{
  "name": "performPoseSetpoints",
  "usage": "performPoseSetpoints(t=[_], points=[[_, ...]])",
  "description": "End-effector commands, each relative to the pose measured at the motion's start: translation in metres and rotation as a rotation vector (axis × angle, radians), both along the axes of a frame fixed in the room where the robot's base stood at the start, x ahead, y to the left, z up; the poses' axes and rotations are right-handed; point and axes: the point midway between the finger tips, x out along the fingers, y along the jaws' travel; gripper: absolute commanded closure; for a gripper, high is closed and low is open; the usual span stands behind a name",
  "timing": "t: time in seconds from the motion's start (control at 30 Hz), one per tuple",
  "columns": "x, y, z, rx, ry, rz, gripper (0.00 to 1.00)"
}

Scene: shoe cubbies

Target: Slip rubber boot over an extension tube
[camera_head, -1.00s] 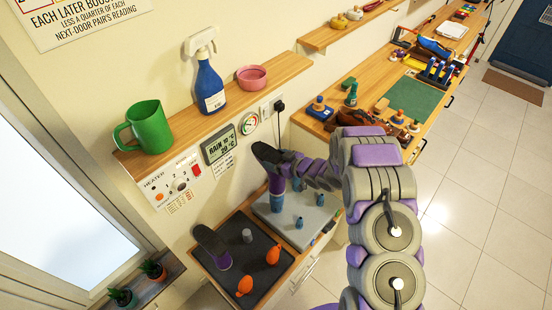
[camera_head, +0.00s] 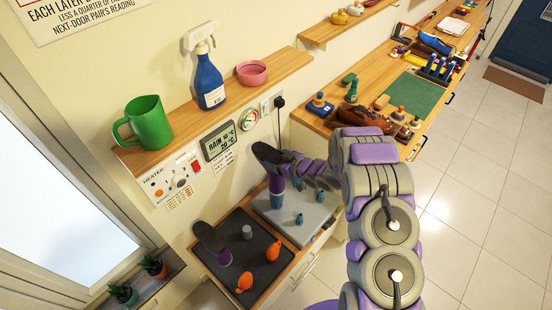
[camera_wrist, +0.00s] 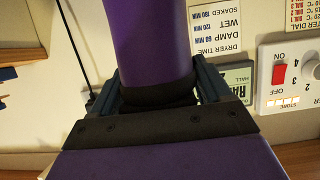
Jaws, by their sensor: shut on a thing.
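A boot with a dark grey foot (camera_head: 270,156) and purple shaft (camera_head: 277,183) is upside down over the light grey tray. My gripper (camera_head: 292,166) is shut on it; in the wrist view the purple shaft (camera_wrist: 150,40) fills the space between the jaws. A blue tube (camera_head: 277,202) shows directly below the shaft. I cannot tell whether the shaft's opening is around its top or only above it. Another upside-down boot (camera_head: 222,256) stands on the dark tray. Next to it is a short grey tube (camera_head: 247,232). Shorter blue pieces (camera_head: 299,219) stand on the light tray.
The dark tray (camera_head: 232,222) also holds two orange bulb-shaped pieces (camera_head: 273,251). A shelf (camera_head: 185,125) with a green mug (camera_head: 149,122), spray bottle (camera_head: 209,80) and pink bowl (camera_head: 251,73) overhangs the cabinet. A heater panel (camera_head: 172,184) is on the wall.

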Motion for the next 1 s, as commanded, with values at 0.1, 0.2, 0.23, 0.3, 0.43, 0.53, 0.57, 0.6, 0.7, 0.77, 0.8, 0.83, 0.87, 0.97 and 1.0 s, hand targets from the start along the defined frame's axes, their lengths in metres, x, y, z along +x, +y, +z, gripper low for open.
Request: performPoseSetpoints(t=[0.1, 0.2, 0.23, 0.3, 0.43, 0.53, 0.57, 0.6, 0.7, 0.77, 0.8, 0.83, 0.87, 0.97, 1.0], points=[[0.000, 0.000, -0.003, 0.001, -0.001, 0.000, 0.65], [0.000, 0.000, -0.005, 0.000, -0.001, 0.000, 0.65], [0.001, 0.000, -0.005, 0.000, -0.001, 0.000, 0.65], [0.000, 0.000, -0.007, 0.000, -0.001, 0.000, 0.65], [0.001, 0.000, -0.010, 0.001, -0.002, -0.001, 0.65], [0.001, 0.000, -0.012, 0.000, -0.003, 0.000, 0.65], [0.001, 0.000, -0.012, 0.000, -0.003, 0.000, 0.65], [0.001, 0.000, -0.013, 0.000, -0.003, 0.000, 0.65], [0.001, 0.000, -0.015, 0.000, -0.003, 0.000, 0.65], [0.001, 0.000, -0.017, 0.000, -0.003, 0.000, 0.65], [0.001, 0.000, -0.017, 0.000, -0.003, 0.000, 0.65], [0.001, 0.000, -0.018, 0.000, -0.003, 0.000, 0.21], [0.001, 0.000, -0.017, 0.000, -0.003, 0.000, 0.19], [0.001, 0.000, -0.017, 0.000, -0.003, 0.000, 0.09], [0.001, 0.000, -0.017, 0.001, -0.002, -0.001, 0.05]])
